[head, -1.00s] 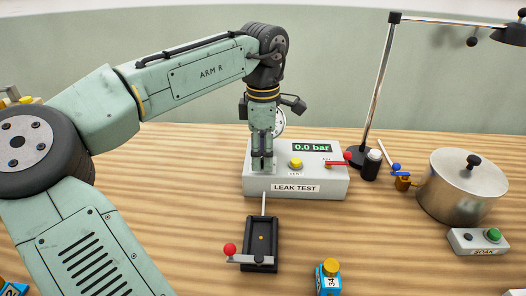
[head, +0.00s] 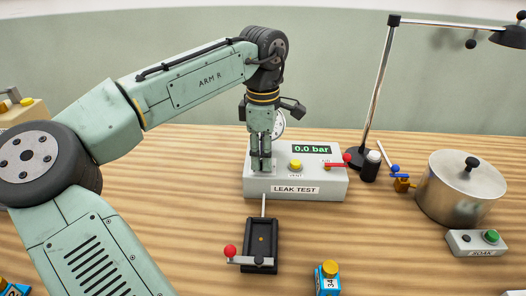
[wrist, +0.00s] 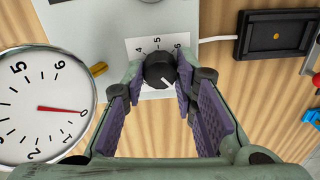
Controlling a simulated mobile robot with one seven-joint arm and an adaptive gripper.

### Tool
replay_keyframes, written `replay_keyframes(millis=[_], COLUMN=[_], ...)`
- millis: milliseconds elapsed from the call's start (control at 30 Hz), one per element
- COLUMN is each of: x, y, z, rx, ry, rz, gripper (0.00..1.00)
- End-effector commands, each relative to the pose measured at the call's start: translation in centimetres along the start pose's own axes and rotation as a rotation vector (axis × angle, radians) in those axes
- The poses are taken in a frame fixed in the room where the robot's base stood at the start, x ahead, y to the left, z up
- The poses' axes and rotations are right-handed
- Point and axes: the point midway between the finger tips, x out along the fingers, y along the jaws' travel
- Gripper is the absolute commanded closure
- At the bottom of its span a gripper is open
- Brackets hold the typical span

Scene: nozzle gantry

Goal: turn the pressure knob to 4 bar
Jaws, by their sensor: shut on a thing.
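The black pressure knob (wrist: 160,70) sits on a white scale plate, with 4, 5 and 6 readable along its far edge in the wrist view. A white mark on the knob points to the lower right there, away from these numbers. My gripper (wrist: 158,78) is shut on the knob, one purple-padded finger on each side. In the head view my gripper (head: 261,168) points down at the left of the leak test box (head: 325,185) and hides the knob. The box's display (head: 312,148) reads 0.0 bar.
A round gauge (wrist: 45,105) stands close beside my gripper, its red needle at 0. A black fixture (head: 261,240) lies in front. A pot (head: 462,190) stands right.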

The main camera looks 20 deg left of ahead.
Motion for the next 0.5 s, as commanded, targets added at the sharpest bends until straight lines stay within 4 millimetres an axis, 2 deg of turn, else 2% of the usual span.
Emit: replay_keyframes(millis=[500], x=[-0.14], y=[-0.03], z=[0.12], rx=[0.458], ry=[-0.006], rz=[-0.002], gripper=[1.0])
